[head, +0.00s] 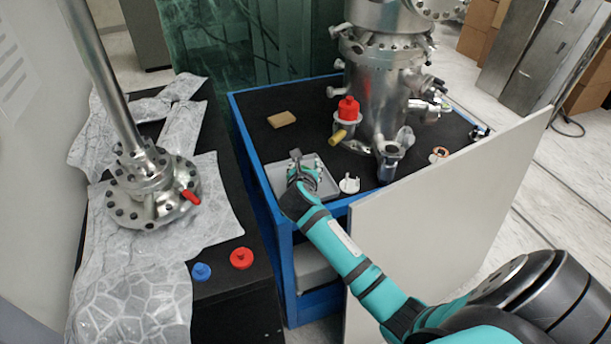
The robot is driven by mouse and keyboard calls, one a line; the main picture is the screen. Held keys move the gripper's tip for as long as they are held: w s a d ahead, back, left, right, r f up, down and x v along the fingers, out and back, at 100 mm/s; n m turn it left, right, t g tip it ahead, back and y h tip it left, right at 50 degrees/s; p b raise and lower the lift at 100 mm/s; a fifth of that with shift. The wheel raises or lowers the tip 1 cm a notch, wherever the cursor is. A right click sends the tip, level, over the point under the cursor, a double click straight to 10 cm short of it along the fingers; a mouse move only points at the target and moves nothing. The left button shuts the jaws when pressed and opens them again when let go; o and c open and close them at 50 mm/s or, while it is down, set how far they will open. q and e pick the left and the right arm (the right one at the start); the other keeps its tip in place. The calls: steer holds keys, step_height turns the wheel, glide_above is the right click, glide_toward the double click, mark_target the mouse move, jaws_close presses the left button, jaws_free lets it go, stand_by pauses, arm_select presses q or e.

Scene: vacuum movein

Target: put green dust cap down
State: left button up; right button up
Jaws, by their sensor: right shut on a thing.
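My right gripper (304,172) is over the grey tray (273,185) at the front left of the blue-edged table. It is shut, with its jaws low over the tray. The green dust cap does not show clearly; the gripper and wrist hide what is between the fingers. I cannot tell whether the held thing touches the tray. My left gripper is not in view.
A white cap (349,185) lies right of the tray. A steel vacuum chamber (385,95), a red cap (348,108), a yellow piece (339,136) and a tan block (281,119) are behind. Blue (201,271) and red (241,258) caps lie on the left bench. A pale panel (440,210) stands in front.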

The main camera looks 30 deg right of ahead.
step_height(320, 180, down, 2)
steer(key=shift+f, duration=0.15)
steer(key=shift+f, duration=0.2)
steer(key=o, duration=1.1)
steer(key=shift+s+f, duration=0.1)
steer(key=shift+f, duration=0.1)
steer(key=shift+o, duration=0.2)
steer(key=shift+f, duration=0.1)
